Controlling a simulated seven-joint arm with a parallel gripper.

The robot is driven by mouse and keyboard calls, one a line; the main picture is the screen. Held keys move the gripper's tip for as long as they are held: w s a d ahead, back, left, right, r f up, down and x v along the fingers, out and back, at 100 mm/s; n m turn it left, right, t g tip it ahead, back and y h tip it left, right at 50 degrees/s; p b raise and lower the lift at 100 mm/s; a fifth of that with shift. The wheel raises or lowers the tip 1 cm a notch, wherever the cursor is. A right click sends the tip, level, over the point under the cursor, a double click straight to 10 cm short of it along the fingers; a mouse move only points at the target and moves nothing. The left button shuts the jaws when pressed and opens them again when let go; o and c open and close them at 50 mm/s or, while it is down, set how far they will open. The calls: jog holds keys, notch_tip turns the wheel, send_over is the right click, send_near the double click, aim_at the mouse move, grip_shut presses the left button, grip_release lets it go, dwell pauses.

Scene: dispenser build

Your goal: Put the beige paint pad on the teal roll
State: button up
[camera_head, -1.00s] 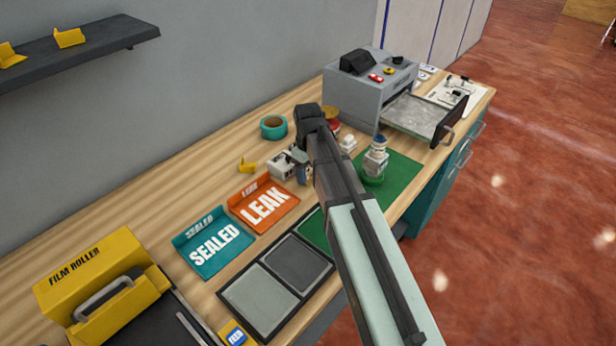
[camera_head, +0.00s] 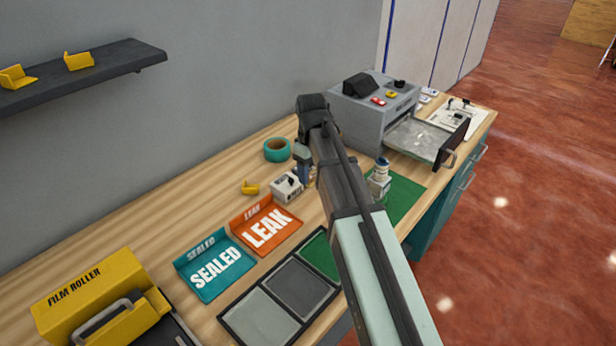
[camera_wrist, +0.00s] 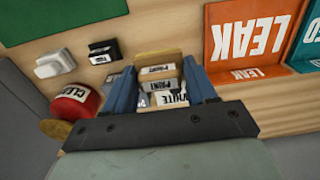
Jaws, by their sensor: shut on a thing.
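My gripper (camera_wrist: 160,88) is shut on a beige block with a white label, which I take to be the beige paint pad (camera_wrist: 158,60), between its two blue fingers in the wrist view. In the head view my gripper (camera_head: 303,170) hangs above the bench, right of the teal roll (camera_head: 277,150) and just behind the white holder (camera_head: 287,187). The pad is too small to make out there. The teal roll lies flat on the bench near the wall, apart from my gripper, and does not show in the wrist view. Labelled blocks, one reading WHITE (camera_wrist: 172,98), show below the pad.
A small yellow bracket (camera_head: 250,187) lies left of the holder. The orange LEAK tray (camera_head: 267,228) and teal SEALED tray (camera_head: 214,268) are in front. A grey machine (camera_head: 372,105) stands at the back right. A red-topped container (camera_wrist: 75,103) shows in the wrist view.

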jog(key=shift+a+r, duration=0.25)
jog(key=shift+a, duration=0.05)
jog(key=w+a+r, duration=0.2)
jog(key=w+a, duration=0.3)
jog(key=w, duration=0.6)
jog(key=w+a+r, duration=0.3)
jog(key=w+a, duration=0.2)
jog(key=w, duration=0.6)
jog(key=shift+s+a+f, duration=0.1)
jog(key=shift+s+f, duration=0.05)
jog(key=shift+f, duration=2.25)
jog(key=shift+s+f, duration=0.1)
jog(key=shift+f, duration=2.3)
jog(key=shift+f, duration=0.1)
jog(key=o, duration=1)
jog(key=shift+o, duration=0.2)
